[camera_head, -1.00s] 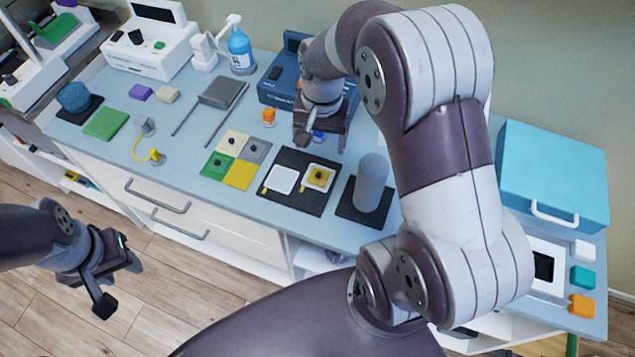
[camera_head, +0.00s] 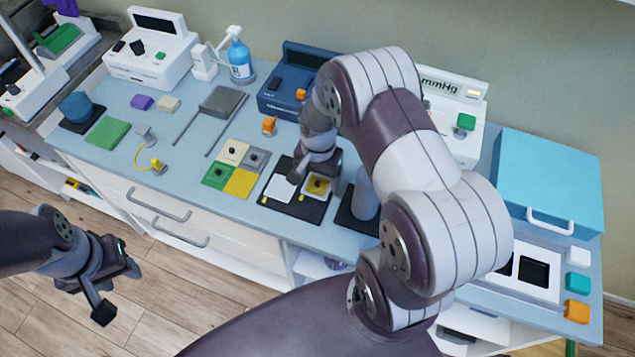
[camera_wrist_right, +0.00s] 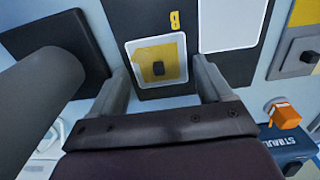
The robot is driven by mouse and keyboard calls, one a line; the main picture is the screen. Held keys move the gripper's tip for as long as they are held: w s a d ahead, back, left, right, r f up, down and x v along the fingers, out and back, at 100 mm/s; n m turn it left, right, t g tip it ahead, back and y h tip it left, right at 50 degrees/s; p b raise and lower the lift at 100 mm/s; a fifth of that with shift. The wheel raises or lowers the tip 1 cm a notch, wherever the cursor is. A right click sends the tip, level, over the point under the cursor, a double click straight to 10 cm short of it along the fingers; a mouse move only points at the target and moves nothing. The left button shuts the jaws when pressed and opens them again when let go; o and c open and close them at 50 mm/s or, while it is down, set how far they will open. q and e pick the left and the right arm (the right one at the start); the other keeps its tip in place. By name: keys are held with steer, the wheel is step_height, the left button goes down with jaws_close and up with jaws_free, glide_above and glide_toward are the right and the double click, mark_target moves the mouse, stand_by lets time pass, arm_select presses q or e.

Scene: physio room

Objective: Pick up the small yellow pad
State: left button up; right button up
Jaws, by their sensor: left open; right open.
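The small yellow pad (camera_head: 317,186) with a dark knob sits in the right white-framed recess of a black tray (camera_head: 287,211) on the counter. In the right wrist view the yellow pad (camera_wrist_right: 157,62) and its dark knob lie between and beyond my fingers. My right gripper (camera_head: 318,171) is open above the pad, its fingers spread to either side and not visibly holding anything. It also shows in the right wrist view (camera_wrist_right: 165,85). My left gripper (camera_head: 118,285) is open and empty, out in front of the counter over the floor.
A grey cylinder (camera_head: 365,197) on a black base stands close right of the tray. A board of coloured squares (camera_head: 240,181) lies to its left. A blue device (camera_head: 283,92) and an orange block (camera_head: 269,125) are behind. A teal case (camera_head: 550,185) stands at right.

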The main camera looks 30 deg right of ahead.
steer(key=c, duration=1)
